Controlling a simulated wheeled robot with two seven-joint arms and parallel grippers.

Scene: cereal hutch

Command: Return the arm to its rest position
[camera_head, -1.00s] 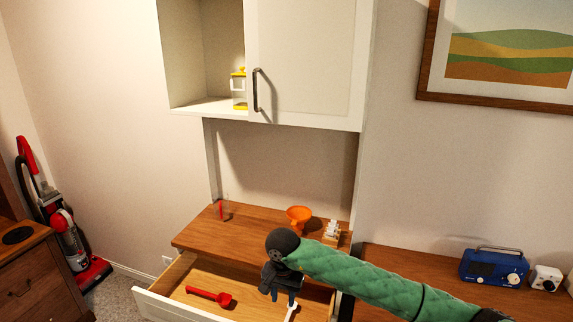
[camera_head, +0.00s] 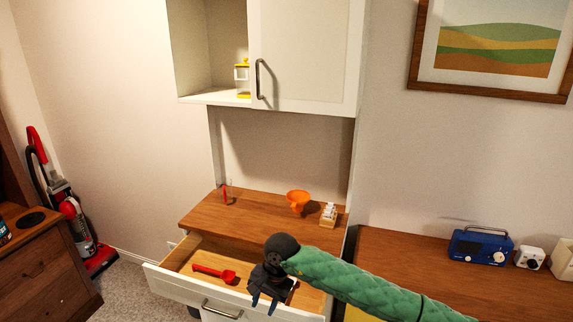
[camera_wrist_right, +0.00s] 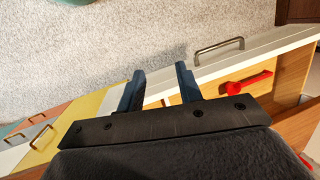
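My right arm reaches in from the lower right of the head view. Its right gripper (camera_head: 263,302) points down over the front edge of the open drawer (camera_head: 165,281). In the right wrist view, the two fingers of this gripper (camera_wrist_right: 159,84) stand apart with nothing between them. A red scoop (camera_head: 216,273) lies in the drawer to the left of the gripper and also shows in the right wrist view (camera_wrist_right: 243,84). The gripper hides part of the drawer's right side. My left gripper is in neither view.
An orange funnel (camera_head: 298,199), a small white item on a wooden base (camera_head: 328,214) and a red item (camera_head: 224,196) stand on the hutch counter. The cabinet (camera_head: 303,55) above holds a yellow-trimmed container (camera_head: 243,79). A blue radio (camera_head: 480,246) stands at right.

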